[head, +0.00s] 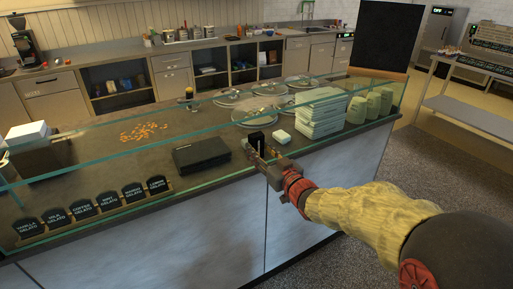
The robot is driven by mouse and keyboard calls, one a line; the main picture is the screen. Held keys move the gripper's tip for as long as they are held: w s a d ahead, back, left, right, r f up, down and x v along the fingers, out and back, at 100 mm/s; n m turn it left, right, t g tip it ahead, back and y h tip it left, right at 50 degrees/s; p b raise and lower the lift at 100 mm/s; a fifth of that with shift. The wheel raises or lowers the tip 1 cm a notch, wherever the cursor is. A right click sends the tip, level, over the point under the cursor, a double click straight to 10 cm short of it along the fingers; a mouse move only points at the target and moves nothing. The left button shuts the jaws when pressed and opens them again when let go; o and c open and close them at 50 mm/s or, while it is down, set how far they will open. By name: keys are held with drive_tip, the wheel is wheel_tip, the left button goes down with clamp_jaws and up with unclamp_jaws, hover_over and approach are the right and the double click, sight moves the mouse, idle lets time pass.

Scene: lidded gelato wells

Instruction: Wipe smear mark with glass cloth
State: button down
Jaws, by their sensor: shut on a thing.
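My gripper (257,153) is at the front glass of the counter, near its middle. It is shut on a small dark thing (256,138) that stands up at its fingertips. At this size I cannot tell whether this is the glass cloth. The glass guard (135,192) runs along the counter's front. I cannot make out a smear mark on it. Part of the glass near the gripper is covered by my arm.
A black flat box (201,155) lies left of the gripper. Stacked pale containers (321,112) and green cups (357,110) stand to the right. Round lids (252,117) lie behind. Small black flavour signs (82,209) line the left front. Orange bits (143,130) are scattered on the counter.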

drive_tip(key=shift+v, duration=2.85)
drive_tip(key=p+v, duration=0.1)
drive_tip(key=v, duration=0.6)
drive_tip(key=shift+a, duration=0.1)
